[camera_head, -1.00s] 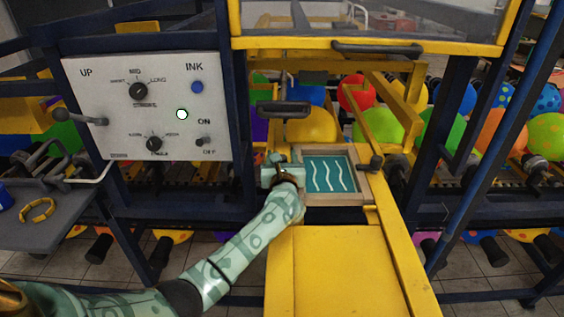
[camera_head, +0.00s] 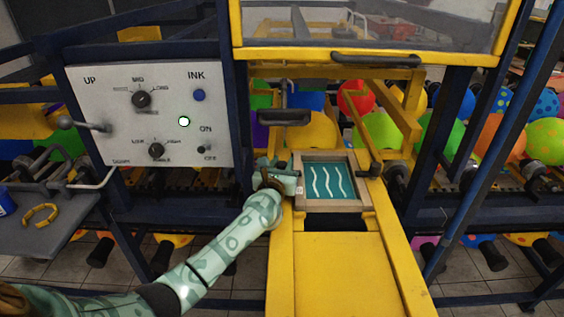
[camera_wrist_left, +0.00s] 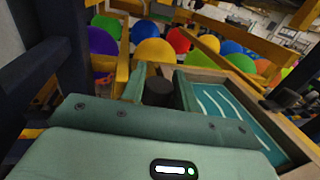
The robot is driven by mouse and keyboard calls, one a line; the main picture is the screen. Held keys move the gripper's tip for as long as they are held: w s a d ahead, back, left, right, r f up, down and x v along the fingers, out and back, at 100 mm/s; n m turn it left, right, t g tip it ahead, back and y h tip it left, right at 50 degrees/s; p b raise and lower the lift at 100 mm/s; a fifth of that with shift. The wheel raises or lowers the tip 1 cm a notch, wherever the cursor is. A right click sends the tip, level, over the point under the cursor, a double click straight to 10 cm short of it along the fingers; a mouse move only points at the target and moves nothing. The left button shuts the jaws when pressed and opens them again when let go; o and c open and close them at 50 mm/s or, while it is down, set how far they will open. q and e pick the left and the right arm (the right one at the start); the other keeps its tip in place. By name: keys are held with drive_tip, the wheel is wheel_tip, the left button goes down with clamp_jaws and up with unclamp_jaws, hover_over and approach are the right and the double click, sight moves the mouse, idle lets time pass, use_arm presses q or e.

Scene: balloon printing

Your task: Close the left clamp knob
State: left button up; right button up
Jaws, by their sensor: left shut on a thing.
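The left clamp knob (camera_wrist_left: 158,92) is a dark round knob between the two fingers of my left gripper (camera_wrist_left: 159,85) in the left wrist view. The gripper is shut on it. In the head view, my left gripper (camera_head: 275,176) is at the left side of the wooden-framed screen (camera_head: 327,204), and it mostly hides the knob. The screen has a teal face with white wavy lines. The matching right clamp knob (camera_head: 375,170) is dark and stands at the screen's right side, apart from my gripper. My right gripper is not in view.
A white control panel (camera_head: 150,125) is at the left. A yellow guard with a clear window (camera_head: 370,27) and a dark handle is above. A dark squeegee-like bar (camera_head: 284,117) hangs behind the screen. A bare yellow plate (camera_head: 345,270) lies in front. Colourful balloons line the back.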

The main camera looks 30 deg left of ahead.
use_arm(q)
drive_tip(key=shift+f, duration=0.1)
drive_tip(key=o, duration=0.9)
drive_tip(key=shift+o, duration=0.2)
drive_tip(key=p+v, duration=0.1)
drive_tip(key=v, duration=1.5)
drive_tip(key=shift+s, duration=0.25)
drive_tip(key=shift+f, duration=0.1)
